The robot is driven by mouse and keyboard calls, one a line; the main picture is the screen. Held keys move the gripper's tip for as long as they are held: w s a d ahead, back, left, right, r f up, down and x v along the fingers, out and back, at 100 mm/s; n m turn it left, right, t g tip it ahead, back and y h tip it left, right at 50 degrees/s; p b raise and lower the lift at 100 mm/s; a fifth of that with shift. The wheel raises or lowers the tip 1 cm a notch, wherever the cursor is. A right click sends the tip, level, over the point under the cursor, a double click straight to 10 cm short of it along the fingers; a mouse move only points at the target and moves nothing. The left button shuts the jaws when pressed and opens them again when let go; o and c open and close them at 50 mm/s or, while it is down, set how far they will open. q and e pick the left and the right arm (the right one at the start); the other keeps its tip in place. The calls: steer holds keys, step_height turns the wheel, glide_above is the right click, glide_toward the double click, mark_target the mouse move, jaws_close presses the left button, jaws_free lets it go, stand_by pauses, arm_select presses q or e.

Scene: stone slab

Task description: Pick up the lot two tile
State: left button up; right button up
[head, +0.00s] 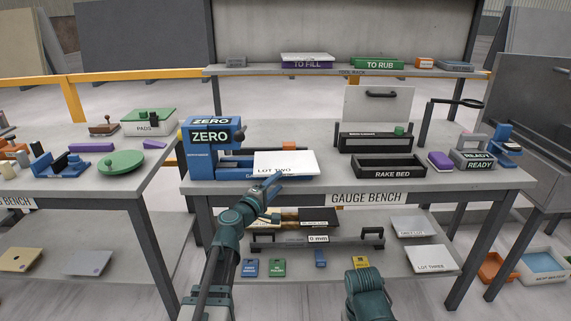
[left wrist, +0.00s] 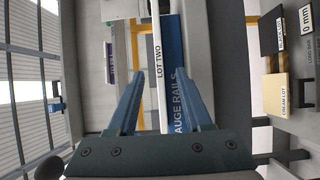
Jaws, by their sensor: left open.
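The white lot two tile (head: 296,161) lies on the blue gauge rails of the ZERO gauge (head: 209,133) on the gauge bench, its labelled front edge toward me. In the left wrist view the tile (left wrist: 155,22) shows as a thin white edge with its label, alongside the blue gauge rails (left wrist: 178,60). My left gripper (head: 268,183) is at the tile's front edge, just below its label. In the left wrist view its two fingers (left wrist: 158,85) are apart, with the tile edge lying in line with the gap. Contact cannot be told. My right gripper's fingers are not visible.
The black rake bed (head: 389,174) and a purple block (head: 440,160) stand to the right on the gauge bench (head: 320,186). A rack shelf (head: 350,71) runs above the back. The lower shelf holds the lot three tile (head: 432,259) and a long 0 mm bar (head: 318,239).

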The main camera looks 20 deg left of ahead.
mark_target(285, 175)
arm_select(q)
steer(key=shift+x, duration=2.9)
steer(key=shift+a, duration=0.1)
jaws_close()
